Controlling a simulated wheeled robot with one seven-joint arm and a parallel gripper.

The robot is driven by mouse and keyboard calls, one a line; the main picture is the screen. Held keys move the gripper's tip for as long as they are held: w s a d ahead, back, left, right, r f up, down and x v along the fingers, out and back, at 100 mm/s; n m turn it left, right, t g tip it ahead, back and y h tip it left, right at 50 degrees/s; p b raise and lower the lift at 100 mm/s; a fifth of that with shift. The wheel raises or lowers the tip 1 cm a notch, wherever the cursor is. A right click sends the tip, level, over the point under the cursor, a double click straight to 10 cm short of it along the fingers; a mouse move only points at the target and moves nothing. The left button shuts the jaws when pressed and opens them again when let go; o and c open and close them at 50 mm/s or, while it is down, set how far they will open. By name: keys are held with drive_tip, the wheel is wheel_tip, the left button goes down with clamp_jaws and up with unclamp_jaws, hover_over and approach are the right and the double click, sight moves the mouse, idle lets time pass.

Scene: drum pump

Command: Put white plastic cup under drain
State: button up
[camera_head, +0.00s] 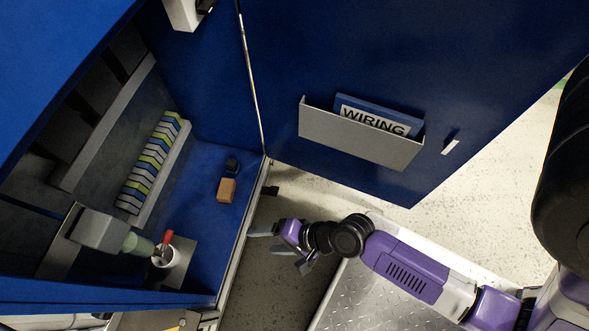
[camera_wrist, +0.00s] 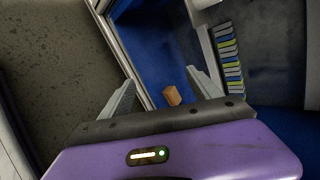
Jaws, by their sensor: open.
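A small white cup (camera_head: 171,262) stands in the lower left of the open blue cabinet in the head view. A red-handled item (camera_head: 166,240) sticks up at its opening. A greenish, spout-like cylinder (camera_head: 137,244) comes out of a grey box (camera_head: 98,231) just left of the cup and ends close to its rim. No part is labelled as the drain, and I cannot tell whether the cylinder is over the cup. My gripper (camera_head: 279,250) is open and empty, outside the cabinet's front edge, right of the cup. Its fingers also show in the wrist view (camera_wrist: 162,90); the cup does not.
A brown block (camera_head: 226,190) and a small black object (camera_head: 232,165) sit on the blue cabinet floor. A strip of striped terminals (camera_head: 152,165) lines the back. The open door (camera_head: 350,60) carries a grey pocket (camera_head: 350,138) with a WIRING booklet (camera_head: 374,118).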

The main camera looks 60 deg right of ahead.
drive_tip(key=s+d+r+n+t+h, duration=0.25)
drive_tip(key=s+d+r+n, duration=0.25)
drive_tip(key=s+r+n, duration=0.3)
drive_tip(key=s+r+n+t+h, duration=0.1)
drive_tip(key=s+r+n+t, duration=0.2)
drive_tip(key=r+n, duration=0.5)
wheel_tip(320, 180, up, 10)
drive_tip(key=shift+s+d+f, duration=0.25)
drive_tip(key=shift+s+d, duration=0.15)
drive_tip(key=shift+d, duration=0.05)
drive_tip(key=shift+h, duration=0.25)
